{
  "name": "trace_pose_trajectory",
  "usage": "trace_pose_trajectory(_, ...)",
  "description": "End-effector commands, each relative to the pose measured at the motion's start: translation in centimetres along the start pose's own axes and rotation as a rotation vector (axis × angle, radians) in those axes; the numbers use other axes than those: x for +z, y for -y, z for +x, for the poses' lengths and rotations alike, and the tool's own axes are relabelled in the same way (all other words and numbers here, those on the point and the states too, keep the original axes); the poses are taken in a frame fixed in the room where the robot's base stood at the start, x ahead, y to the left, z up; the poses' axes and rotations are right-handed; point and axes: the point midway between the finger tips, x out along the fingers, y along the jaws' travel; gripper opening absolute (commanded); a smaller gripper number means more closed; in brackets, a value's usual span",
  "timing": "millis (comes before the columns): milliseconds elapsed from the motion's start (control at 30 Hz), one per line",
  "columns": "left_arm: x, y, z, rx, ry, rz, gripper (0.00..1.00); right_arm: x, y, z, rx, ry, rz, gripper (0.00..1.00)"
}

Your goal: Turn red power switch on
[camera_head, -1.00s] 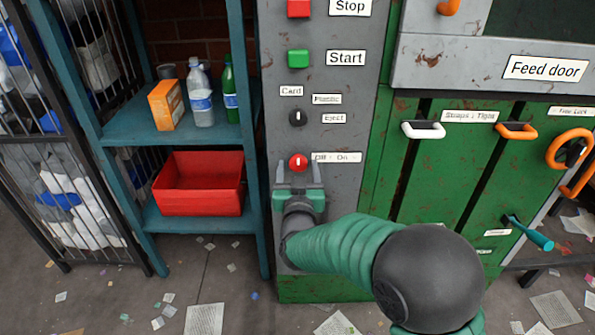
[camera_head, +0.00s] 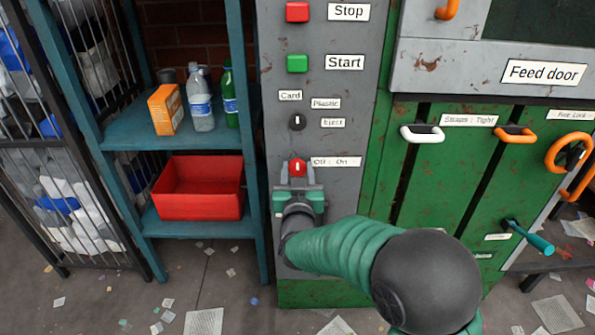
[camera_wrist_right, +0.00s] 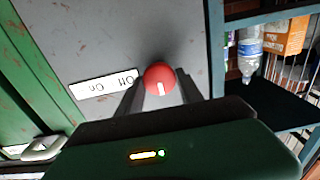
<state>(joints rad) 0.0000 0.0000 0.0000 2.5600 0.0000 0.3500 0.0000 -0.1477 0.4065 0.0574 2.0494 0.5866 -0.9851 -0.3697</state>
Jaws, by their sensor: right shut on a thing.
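The red power switch (camera_head: 298,168) is a round red knob with a white mark, on the grey control panel beside an "Off : On" label (camera_head: 335,162). It also shows in the right wrist view (camera_wrist_right: 159,79), with its white mark near the edge toward the gripper. My right gripper (camera_head: 298,176) is at the knob, with one finger on each side of it, and is shut on it. In the wrist view the fingers (camera_wrist_right: 160,92) flank the knob. The gripper hides the panel just below the switch. My left gripper is not in view.
Above the switch are a black selector knob (camera_head: 297,122), a green Start button (camera_head: 297,63) and a red Stop button (camera_head: 297,12). A teal shelf (camera_head: 130,130) with bottles, a box and a red bin (camera_head: 200,205) stands left. Green doors with handles (camera_head: 422,134) are at right.

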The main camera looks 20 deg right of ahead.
Motion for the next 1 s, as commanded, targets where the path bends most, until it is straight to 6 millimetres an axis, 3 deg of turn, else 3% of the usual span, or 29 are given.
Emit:
trace_pose_trajectory(367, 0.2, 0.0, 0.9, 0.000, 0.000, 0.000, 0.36, 0.2, -0.1, 0.0, 0.000, 0.001, 0.167, 0.03)
trace_pose_trajectory(1000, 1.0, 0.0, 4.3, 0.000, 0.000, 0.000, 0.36, 0.6, -0.3, 0.0, 0.001, 0.002, 0.763, 0.03)
